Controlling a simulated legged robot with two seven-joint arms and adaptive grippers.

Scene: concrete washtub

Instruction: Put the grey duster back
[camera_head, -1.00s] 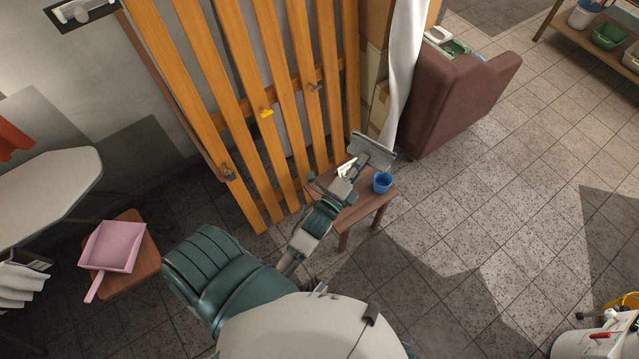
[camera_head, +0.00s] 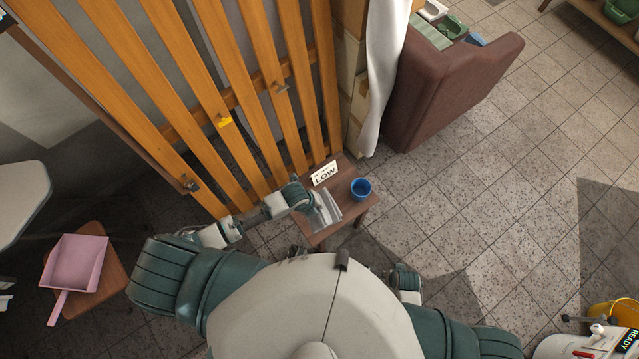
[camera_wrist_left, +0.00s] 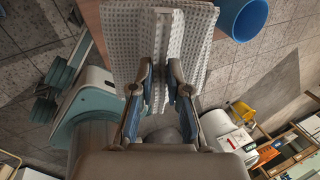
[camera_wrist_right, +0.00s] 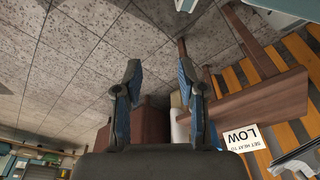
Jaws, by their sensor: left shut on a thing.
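The grey duster (camera_wrist_left: 158,28) is a waffle-textured cloth in the left wrist view. My left gripper (camera_wrist_left: 161,80) is shut on its near edge, and the cloth spreads out beyond the fingertips. In the head view the duster (camera_head: 326,208) shows as a small pale grey piece over the left part of a small wooden stool (camera_head: 345,222). I cannot tell whether it touches the stool. My right gripper (camera_wrist_right: 159,82) is open and empty in the right wrist view, with the stool (camera_wrist_right: 262,106) to its right.
A pink dustpan (camera_head: 76,263) lies on another stool at left.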

